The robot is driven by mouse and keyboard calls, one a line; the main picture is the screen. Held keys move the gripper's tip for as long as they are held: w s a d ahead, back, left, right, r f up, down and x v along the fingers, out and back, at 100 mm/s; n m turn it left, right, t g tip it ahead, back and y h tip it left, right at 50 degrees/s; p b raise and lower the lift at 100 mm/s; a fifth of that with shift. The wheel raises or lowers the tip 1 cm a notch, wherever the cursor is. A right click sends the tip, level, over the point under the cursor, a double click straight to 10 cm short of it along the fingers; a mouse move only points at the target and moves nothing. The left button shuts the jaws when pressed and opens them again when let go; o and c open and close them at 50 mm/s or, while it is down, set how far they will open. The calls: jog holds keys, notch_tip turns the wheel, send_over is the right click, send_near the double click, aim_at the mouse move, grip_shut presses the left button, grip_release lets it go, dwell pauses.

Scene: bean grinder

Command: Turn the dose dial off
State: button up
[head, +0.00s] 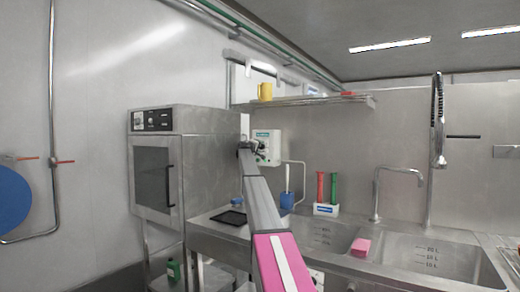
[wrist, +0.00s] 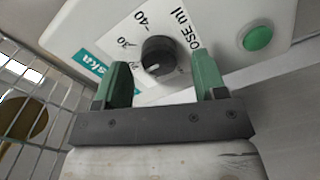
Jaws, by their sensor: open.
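The dose dial (wrist: 157,56) is a round black knob on a white panel (wrist: 225,20) in the wrist view. Printed numbers, among them 40 and 30, and the words "DOSE ml" surround it. A small pale mark shows on the knob's lower side; I cannot tell the exact setting. My gripper (wrist: 162,72) is open, with one green finger on each side just below the dial; whether either touches it is unclear. In the head view the white dosing unit (head: 268,143) hangs on the wall, and my gripper (head: 248,147) is in front of its left part.
A green button (wrist: 257,38) is right of the dial, and a wire mesh (wrist: 35,100) is at left. In the head view a steel oven (head: 155,170) stands left, a shelf (head: 310,101) is above, and the sink (head: 430,258) and tap (head: 378,190) are right.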

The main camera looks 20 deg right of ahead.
jog(key=shift+w+d, duration=0.35)
jog(key=shift+d, duration=0.15)
jog(key=c, duration=0.9)
